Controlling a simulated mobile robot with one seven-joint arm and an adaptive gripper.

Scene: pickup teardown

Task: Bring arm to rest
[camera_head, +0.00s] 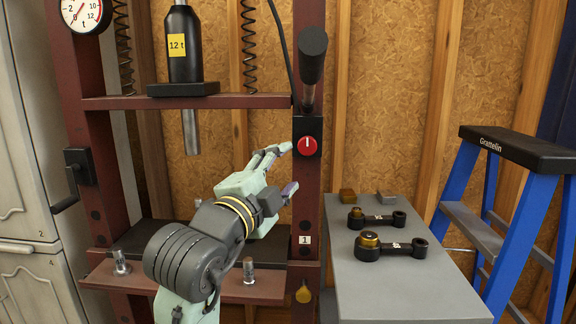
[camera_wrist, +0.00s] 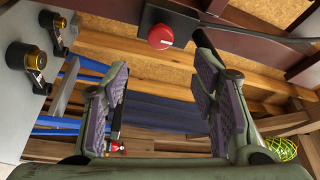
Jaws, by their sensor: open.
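My gripper (camera_head: 287,170) is raised in front of the dark red press frame (camera_head: 89,225), left of its right post. Its fingers spread apart with nothing between them. In the wrist view my gripper (camera_wrist: 165,105) shows both padded fingers open and empty. A red knob (camera_head: 307,146) on a black plate sits on the right post, close beside the fingertips in the head view. The red knob (camera_wrist: 160,37) also shows beyond the fingers in the wrist view. My arm hides part of the press bed.
A grey bench (camera_head: 400,285) at right holds two black rods (camera_head: 376,218) with brass bushings and two small blocks. A blue stepladder (camera_head: 520,235) stands farther right. A black 12 t jack (camera_head: 184,45) sits on the press crossbar. White cabinets (camera_head: 25,150) stand at left.

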